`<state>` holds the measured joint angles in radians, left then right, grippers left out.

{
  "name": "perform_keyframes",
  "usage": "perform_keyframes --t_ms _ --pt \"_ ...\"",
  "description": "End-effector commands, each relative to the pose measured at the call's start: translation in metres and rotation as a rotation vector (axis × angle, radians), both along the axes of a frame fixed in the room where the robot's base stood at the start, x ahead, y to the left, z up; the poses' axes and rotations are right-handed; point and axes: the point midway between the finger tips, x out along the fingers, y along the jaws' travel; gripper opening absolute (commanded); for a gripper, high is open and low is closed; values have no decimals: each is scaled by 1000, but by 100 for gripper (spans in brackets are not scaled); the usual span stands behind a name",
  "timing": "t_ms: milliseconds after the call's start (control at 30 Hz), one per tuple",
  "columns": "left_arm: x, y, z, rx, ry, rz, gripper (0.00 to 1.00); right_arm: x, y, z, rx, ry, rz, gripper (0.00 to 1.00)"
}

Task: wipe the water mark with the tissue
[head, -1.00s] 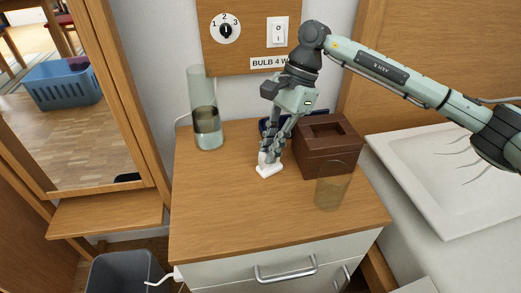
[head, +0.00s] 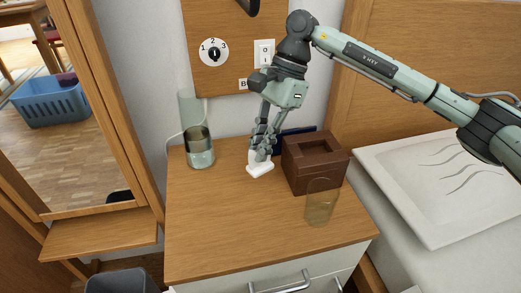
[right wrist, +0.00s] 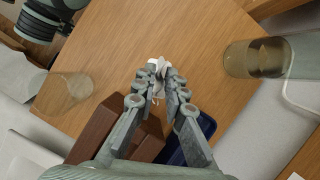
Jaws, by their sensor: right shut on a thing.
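The tissue (head: 260,168) is a small white wad low against the wooden cabinet top (head: 225,225), left of the brown box. My right gripper (head: 260,150) points down, shut on the tissue. In the right wrist view the tissue (right wrist: 158,66) shows between the fingertips (right wrist: 158,78). It seems to touch the wood, but the contact is partly hidden. I cannot make out a water mark on the wood; the tissue and fingers may cover it. My left gripper is not in view.
A tall glass vessel with liquid (head: 199,150) stands at back left. A dark blue object (head: 297,140) lies behind the box. The cabinet top's front left is clear.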

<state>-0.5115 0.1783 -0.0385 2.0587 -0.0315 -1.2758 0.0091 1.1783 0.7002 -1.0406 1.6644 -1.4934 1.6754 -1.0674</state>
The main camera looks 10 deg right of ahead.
Motion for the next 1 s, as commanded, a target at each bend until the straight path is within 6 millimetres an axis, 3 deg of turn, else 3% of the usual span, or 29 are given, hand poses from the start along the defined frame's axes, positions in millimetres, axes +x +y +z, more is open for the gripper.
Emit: perform_keyframes --t_ms 367,700,1000 --pt "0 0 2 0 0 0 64 0 0 4 0 0 1 0" --pt "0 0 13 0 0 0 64 0 0 31 0 -2 1 0" --pt "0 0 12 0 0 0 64 0 0 31 0 0 1 0"
